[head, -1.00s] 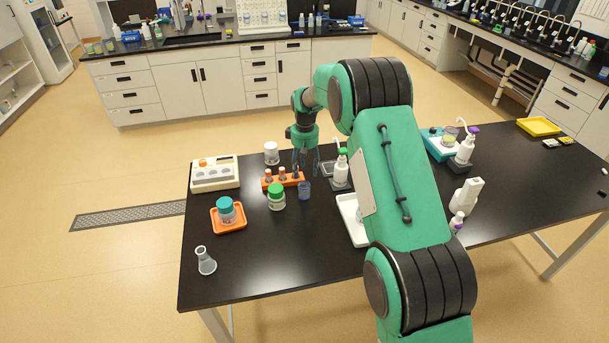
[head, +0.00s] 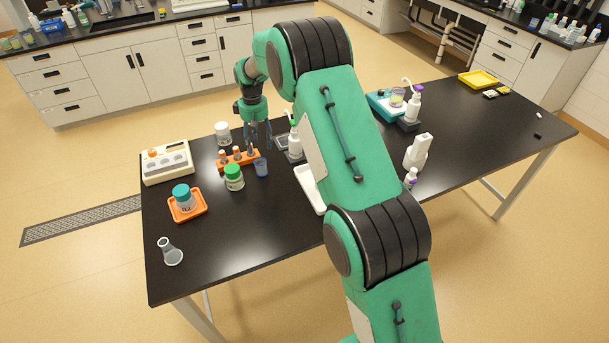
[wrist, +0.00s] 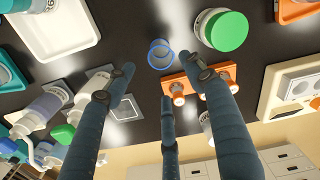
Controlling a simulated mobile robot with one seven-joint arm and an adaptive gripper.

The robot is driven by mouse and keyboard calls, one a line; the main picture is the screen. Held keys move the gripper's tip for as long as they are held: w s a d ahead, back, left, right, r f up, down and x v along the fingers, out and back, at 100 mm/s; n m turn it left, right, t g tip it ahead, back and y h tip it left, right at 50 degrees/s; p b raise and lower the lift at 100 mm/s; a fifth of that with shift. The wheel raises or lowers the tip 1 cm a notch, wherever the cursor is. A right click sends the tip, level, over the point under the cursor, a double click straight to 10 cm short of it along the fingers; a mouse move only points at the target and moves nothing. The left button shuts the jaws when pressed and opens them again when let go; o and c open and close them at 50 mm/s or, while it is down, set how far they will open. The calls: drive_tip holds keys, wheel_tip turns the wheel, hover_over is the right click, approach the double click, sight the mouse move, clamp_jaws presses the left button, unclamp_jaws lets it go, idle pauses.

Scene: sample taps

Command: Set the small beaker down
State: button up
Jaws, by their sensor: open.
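The small beaker (head: 261,167), bluish and clear, stands upright on the black table, just right of the orange tube rack (head: 238,158). In the wrist view the small beaker (wrist: 160,54) shows as a blue-rimmed cup beyond the fingertips, with nothing gripping it. My gripper (head: 259,146) is just behind the beaker, near the rack's right end. In the wrist view my gripper (wrist: 162,82) has its dark fingers spread and empty. One finger overlaps the rack in that view; I cannot tell if they touch.
A green-lidded jar (head: 234,178) stands left of the beaker, close by. A pump bottle (head: 295,143) and a white tray (head: 308,188) are to the right. An orange tray (head: 188,208) and a flask (head: 170,252) are at the left. The table's front left is mostly bare.

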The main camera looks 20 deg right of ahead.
drive_tip(key=s+r+m+t, duration=0.3)
drive_tip(key=s+r, duration=2.3)
drive_tip(key=r, duration=0.2)
drive_tip(key=s+m+t, duration=0.2)
drive_tip(key=s, duration=2.8)
drive_tip(key=shift+s+r+t, duration=0.25)
drive_tip(key=shift+r+t, duration=0.05)
drive_tip(key=shift+r, duration=0.05)
drive_tip(key=shift+f, duration=0.1)
drive_tip(key=shift+f+b, duration=0.55)
drive_tip(key=shift+b, duration=0.15)
